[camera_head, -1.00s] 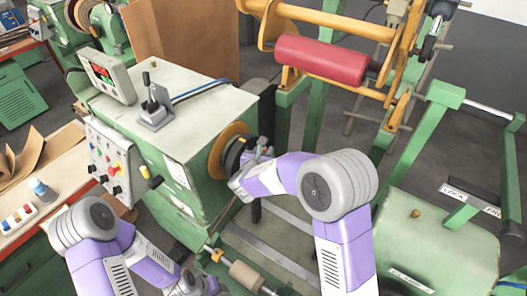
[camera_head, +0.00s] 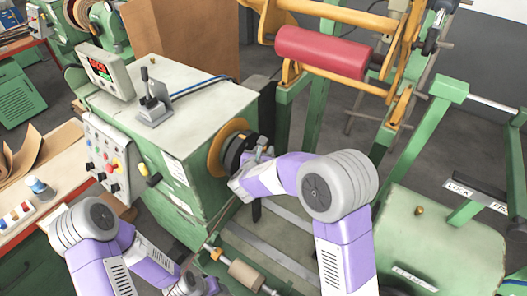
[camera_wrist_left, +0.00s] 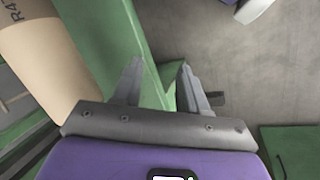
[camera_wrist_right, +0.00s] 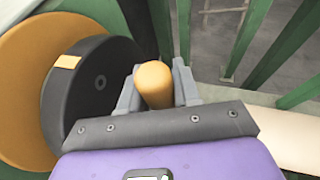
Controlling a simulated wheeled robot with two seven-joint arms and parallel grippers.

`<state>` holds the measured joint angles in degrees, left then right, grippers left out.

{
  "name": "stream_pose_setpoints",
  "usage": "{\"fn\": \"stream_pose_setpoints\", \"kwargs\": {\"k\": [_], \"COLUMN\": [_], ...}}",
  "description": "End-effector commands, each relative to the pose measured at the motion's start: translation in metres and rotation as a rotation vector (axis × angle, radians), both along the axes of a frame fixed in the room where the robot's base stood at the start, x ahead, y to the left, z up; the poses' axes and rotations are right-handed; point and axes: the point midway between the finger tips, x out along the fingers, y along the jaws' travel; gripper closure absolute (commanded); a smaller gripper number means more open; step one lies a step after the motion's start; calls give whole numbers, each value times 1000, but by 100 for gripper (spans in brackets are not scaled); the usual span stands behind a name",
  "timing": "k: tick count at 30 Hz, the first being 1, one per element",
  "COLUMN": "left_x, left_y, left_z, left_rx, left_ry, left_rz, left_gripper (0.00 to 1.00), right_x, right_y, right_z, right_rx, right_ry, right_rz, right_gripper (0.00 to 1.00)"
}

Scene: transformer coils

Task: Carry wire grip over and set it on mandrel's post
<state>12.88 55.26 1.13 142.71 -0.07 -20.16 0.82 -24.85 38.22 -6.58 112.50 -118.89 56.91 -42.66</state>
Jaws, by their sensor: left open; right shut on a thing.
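My right gripper (camera_head: 262,153) is at the side of the green winding machine, close to a black disc (camera_head: 233,150) backed by an orange flange (camera_head: 217,150), which I take for the mandrel. In the right wrist view, its jaws (camera_wrist_right: 156,68) are shut on a short tan cylinder (camera_wrist_right: 154,85), apparently the wire grip. The black disc (camera_wrist_right: 88,82) lies just left of the jaws. I cannot tell whether the grip touches it, and no post can be made out clearly. My left gripper (camera_wrist_left: 160,65) is open and empty, low above a green beam.
A red roller (camera_head: 322,53) hangs in an orange frame at the back. A tan roll (camera_head: 246,275) lies low in front. A workbench is at left.

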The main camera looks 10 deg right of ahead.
Motion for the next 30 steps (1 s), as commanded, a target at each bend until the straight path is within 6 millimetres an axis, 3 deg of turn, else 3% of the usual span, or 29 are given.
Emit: {"fn": "stream_pose_setpoints", "kwargs": {"k": [3,4,9,20,30], "left_x": [0,0,0,0,0], "left_y": [0,0,0,0,0], "left_z": [0,0,0,0,-4], "left_rx": [0,0,0,0,0], "left_ry": [0,0,0,0,0], "left_rz": [0,0,0,0,0], "left_gripper": [57,57,57,57,57], "right_x": [0,0,0,-5,-50], "right_y": [0,0,0,3,24], "right_z": [1,1,1,3,23], "right_rx": [0,0,0,1,0], "right_ry": [-1,-1,0,0,-1], "right_rz": [0,0,0,2,3], "right_gripper": [100,64,38,38,38]}}
